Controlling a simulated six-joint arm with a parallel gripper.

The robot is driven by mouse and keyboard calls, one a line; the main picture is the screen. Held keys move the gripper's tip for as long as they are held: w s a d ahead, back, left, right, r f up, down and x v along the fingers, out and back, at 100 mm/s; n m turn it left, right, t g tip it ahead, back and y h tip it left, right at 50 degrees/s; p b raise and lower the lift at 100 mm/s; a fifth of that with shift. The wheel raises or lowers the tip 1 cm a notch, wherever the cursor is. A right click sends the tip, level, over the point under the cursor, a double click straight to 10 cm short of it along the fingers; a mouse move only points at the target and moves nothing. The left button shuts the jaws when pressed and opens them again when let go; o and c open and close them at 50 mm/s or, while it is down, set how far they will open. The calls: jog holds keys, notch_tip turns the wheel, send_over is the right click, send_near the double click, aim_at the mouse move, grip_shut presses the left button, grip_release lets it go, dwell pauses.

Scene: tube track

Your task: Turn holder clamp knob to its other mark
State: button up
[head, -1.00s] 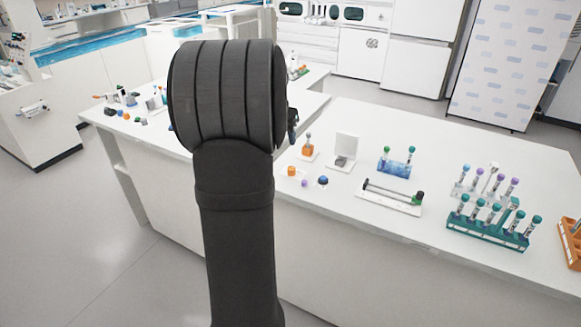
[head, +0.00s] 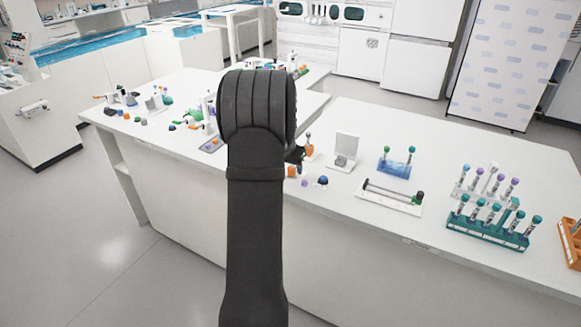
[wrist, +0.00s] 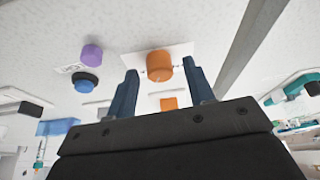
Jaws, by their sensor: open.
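The orange round knob (wrist: 160,65) sits on a white plate (wrist: 182,50) with small dark marks beside it. In the head view the orange knob (head: 292,171) is near the bench's front edge, just below my wrist. My gripper (wrist: 161,70) is open, with its two blue fingers on either side of the knob in the wrist view. I cannot tell whether they touch it or how far above it they are. An orange holder (wrist: 168,104) shows beyond the knob; in the head view the holder (head: 308,151) carries a tube. My arm hides most of the gripper there.
A purple cap (wrist: 92,55) and a blue-topped dark knob (wrist: 86,82) lie beside the orange knob. A white stand (head: 345,150), a blue rack with tubes (head: 394,168), a white track with a dark rod (head: 390,197) and a teal rack (head: 488,232) stand to the right.

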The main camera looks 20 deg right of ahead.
jog(key=shift+f, duration=0.1)
jog(key=c, duration=1)
jog(key=shift+n, duration=0.3)
jog(key=n+y, duration=0.1)
jog(key=n, duration=0.3)
jog(key=n+t+y, duration=0.1)
jog(key=n, duration=0.1)
jog(key=shift+d+y, duration=0.25)
jog(key=shift+y, duration=0.05)
jog(key=n+y, duration=0.1)
jog(key=n, duration=0.2)
jog(key=n+y, duration=0.1)
jog(key=n, duration=0.3)
jog(key=shift+d+g+y, duration=0.2)
jog(key=shift+g+y, duration=0.1)
jog(key=shift+n, duration=0.3)
